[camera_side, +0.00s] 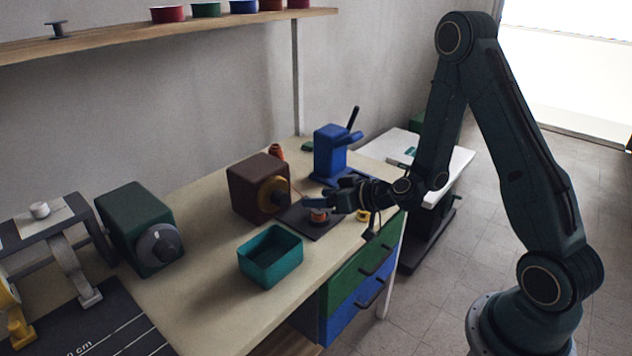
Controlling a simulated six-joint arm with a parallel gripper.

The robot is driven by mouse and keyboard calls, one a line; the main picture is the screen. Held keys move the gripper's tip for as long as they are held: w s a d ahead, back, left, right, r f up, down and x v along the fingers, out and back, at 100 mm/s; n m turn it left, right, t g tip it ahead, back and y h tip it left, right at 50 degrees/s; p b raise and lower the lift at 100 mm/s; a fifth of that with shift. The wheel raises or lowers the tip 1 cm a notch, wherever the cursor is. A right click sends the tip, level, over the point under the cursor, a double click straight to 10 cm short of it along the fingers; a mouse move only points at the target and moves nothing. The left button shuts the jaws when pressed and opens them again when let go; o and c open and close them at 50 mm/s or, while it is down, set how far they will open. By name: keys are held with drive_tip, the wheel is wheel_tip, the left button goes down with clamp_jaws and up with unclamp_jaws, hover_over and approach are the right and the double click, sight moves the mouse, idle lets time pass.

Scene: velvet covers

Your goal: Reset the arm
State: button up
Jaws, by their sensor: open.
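My gripper (318,203) is at the end of my dark arm, which reaches in from the right over the table (210,310). It is open and sits low over a dark flat plate (322,229). A small orange-red round piece (319,216) is on the plate just under the fingers. Whether the fingers touch it I cannot tell. The gripper hides part of the plate.
A brown box with a yellow wheel (255,185), a blue machine (330,150), a teal open bin (270,256) and a green box with a grey dial (135,225) stand around it. An orange spool (276,152) is behind. A shelf (180,35) hangs above.

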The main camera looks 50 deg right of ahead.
drive_tip(key=s+a+r+n+g+y, duration=0.3)
drive_tip(key=s+a+r+n+g, duration=0.2)
drive_tip(key=s+a+r, duration=0.4)
drive_tip(key=s+d+r+m+g+h, duration=0.1)
drive_tip(key=s+r, duration=0.3)
drive_tip(key=s, duration=0.5)
drive_tip(key=s+d+r+m+g+h, duration=0.1)
drive_tip(key=s+d+r+m+h, duration=0.2)
drive_tip(key=s, duration=0.6)
wheel_tip(320, 180, up, 2)
drive_tip(key=shift+s+d+r+g+h, duration=0.15)
drive_tip(key=shift+s+d+g+h, duration=0.1)
drive_tip(key=shift+s+g+h, duration=0.15)
